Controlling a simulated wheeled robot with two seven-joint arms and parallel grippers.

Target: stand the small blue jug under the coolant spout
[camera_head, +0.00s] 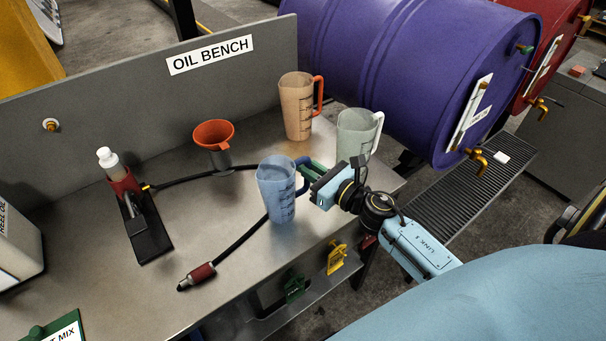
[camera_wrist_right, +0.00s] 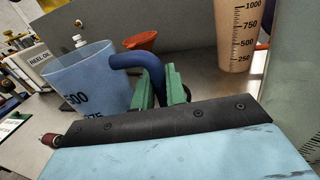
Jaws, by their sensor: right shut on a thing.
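The small blue jug (camera_head: 275,195) is upright over the front part of the oil bench, its dark blue handle toward my right gripper. I cannot tell whether its base touches the bench. My right gripper (camera_head: 306,171) is shut on the handle; the wrist view shows the green fingers (camera_wrist_right: 163,88) around the blue handle (camera_wrist_right: 143,62), with the jug body (camera_wrist_right: 80,78) to the left. A purple drum (camera_head: 400,65) at the back right has a brass tap (camera_head: 479,156) over a ribbed grating (camera_head: 470,190). Its label is too small to read, so which spout is for coolant is unclear. My left gripper is out of view.
An orange jug (camera_head: 297,108) and a pale grey-green jug (camera_head: 355,135) stand close behind my right gripper. An orange funnel (camera_head: 214,134), a black hose (camera_head: 240,237) and a bottle stand (camera_head: 146,225) are to the left. A red drum (camera_head: 560,35) has another tap.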

